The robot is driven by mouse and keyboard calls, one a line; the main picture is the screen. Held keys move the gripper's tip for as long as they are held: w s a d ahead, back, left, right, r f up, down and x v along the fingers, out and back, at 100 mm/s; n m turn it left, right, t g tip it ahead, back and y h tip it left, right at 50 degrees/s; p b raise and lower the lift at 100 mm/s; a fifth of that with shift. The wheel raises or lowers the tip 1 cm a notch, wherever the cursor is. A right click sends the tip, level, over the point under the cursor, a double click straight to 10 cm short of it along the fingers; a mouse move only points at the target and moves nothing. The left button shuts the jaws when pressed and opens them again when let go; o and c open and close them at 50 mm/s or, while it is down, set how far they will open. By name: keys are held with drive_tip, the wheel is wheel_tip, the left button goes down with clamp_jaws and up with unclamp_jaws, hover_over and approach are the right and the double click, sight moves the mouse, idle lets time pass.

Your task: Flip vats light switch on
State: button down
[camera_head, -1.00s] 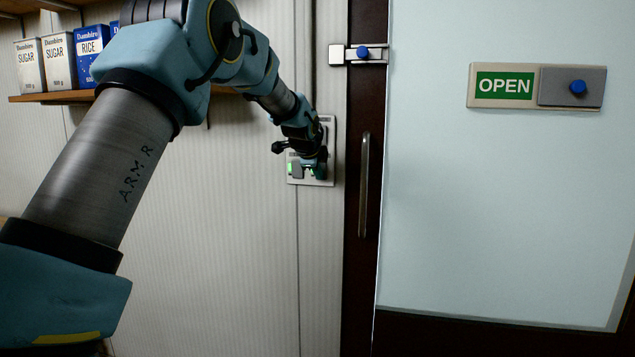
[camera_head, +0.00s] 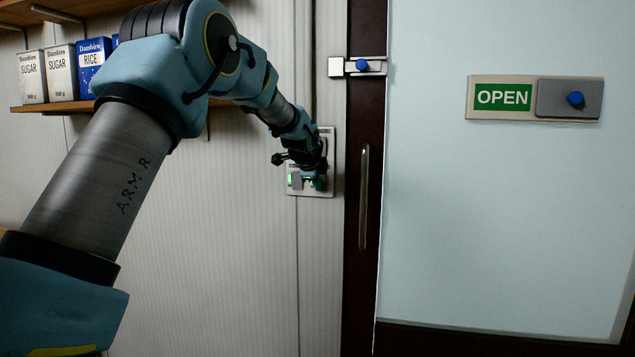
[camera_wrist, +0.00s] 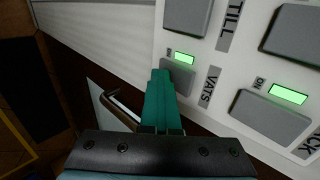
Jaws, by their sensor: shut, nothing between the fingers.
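The wall switch panel (camera_head: 329,150) is beside the dark door frame, partly hidden behind my wrist. In the wrist view, the grey vats rocker (camera_wrist: 178,77) lies left of the label VATS (camera_wrist: 210,87). A green lamp (camera_wrist: 184,58) marked ON is lit at its end. My gripper (camera_wrist: 159,73) is shut and empty, with its green fingertips overlapping the near left edge of the vats rocker. I cannot tell whether they touch it. My gripper also shows low on the panel in the head view (camera_head: 317,182).
Other rockers sit close by: the till rocker (camera_wrist: 187,18) and a right-hand rocker (camera_wrist: 268,115) with its own lit green lamp (camera_wrist: 288,93). A door handle (camera_head: 364,197) and a blue-knobbed latch (camera_head: 362,66) are just right. A shelf (camera_head: 60,106) holds boxes at upper left.

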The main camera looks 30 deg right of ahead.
drive_tip(key=b+v, duration=0.2)
drive_tip(key=v, duration=0.8)
drive_tip(key=shift+s+a+r+b, duration=0.2)
drive_tip(key=shift+r+b, duration=0.05)
drive_tip(key=shift+b, duration=0.1)
drive_tip(key=s+a+f+n+g+y, duration=0.15)
drive_tip(key=a+f+n, duration=0.3)
drive_tip(key=a, duration=0.45)
drive_tip(key=a+f+n+y, duration=0.2)
drive_tip(key=a+f+n, duration=0.3)
drive_tip(key=a, duration=0.5)
drive_tip(key=s+a+f+n+g+y, duration=0.1)
drive_tip(key=a+f+n, duration=0.4)
drive_tip(key=a, duration=0.4)
drive_tip(key=s+a+f+n+g+y, duration=0.1)
drive_tip(key=s+a+f+n, duration=0.4)
drive_tip(key=s+a, duration=0.3)
drive_tip(key=s+a+f+n+g+y+p, duration=0.1)
drive_tip(key=s+a+f+n+g, duration=0.1)
drive_tip(key=s+a+f+n, duration=0.3)
drive_tip(key=s+a+n, duration=0.1)
drive_tip(key=s+a, duration=0.2)
drive_tip(key=a, duration=0.1)
drive_tip(key=shift+s+a+f, duration=0.1)
drive_tip(key=shift+a, duration=0.05)
